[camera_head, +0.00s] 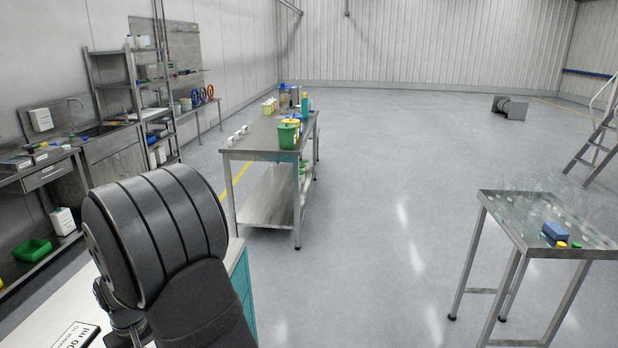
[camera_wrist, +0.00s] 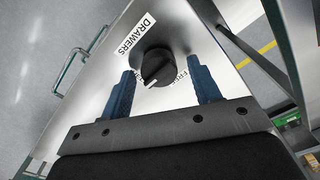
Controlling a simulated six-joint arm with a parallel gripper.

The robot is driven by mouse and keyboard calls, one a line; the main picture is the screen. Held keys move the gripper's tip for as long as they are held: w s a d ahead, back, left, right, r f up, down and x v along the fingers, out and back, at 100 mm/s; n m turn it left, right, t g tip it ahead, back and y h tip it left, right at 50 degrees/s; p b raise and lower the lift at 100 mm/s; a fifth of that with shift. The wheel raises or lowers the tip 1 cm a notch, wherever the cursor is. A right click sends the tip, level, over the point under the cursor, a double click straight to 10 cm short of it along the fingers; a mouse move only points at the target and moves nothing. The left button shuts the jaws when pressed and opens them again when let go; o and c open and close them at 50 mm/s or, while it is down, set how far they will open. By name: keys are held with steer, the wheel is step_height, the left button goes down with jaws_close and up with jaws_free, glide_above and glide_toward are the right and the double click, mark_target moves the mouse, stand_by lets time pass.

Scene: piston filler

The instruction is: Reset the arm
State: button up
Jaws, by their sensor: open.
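My gripper (camera_wrist: 162,92) shows in the wrist view with its two blue fingers apart. A black rotary knob (camera_wrist: 158,67) with a white pointer line sits on a metal panel (camera_wrist: 185,25) and appears between the fingertips. I cannot tell whether the fingers touch it. A label reading "DRAWERS" (camera_wrist: 134,38) is beside the knob, and a second label is partly hidden by it. In the head view my dark arm fills the lower left, over a pale worktop (camera_head: 45,322); the gripper itself is hidden there.
A metal handle (camera_wrist: 75,70) sticks out at the panel's left edge. In the head view, a steel table (camera_head: 262,152) with several containers stands ahead. A glassware table (camera_head: 520,240) is at the right. Shelving (camera_head: 135,95) lines the left wall. The middle floor is clear.

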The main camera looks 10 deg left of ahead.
steer(key=shift+n, duration=0.8)
steer(key=m, duration=0.5)
steer(key=shift+w+d+m, duration=0.1)
steer(key=shift+m, duration=2.3)
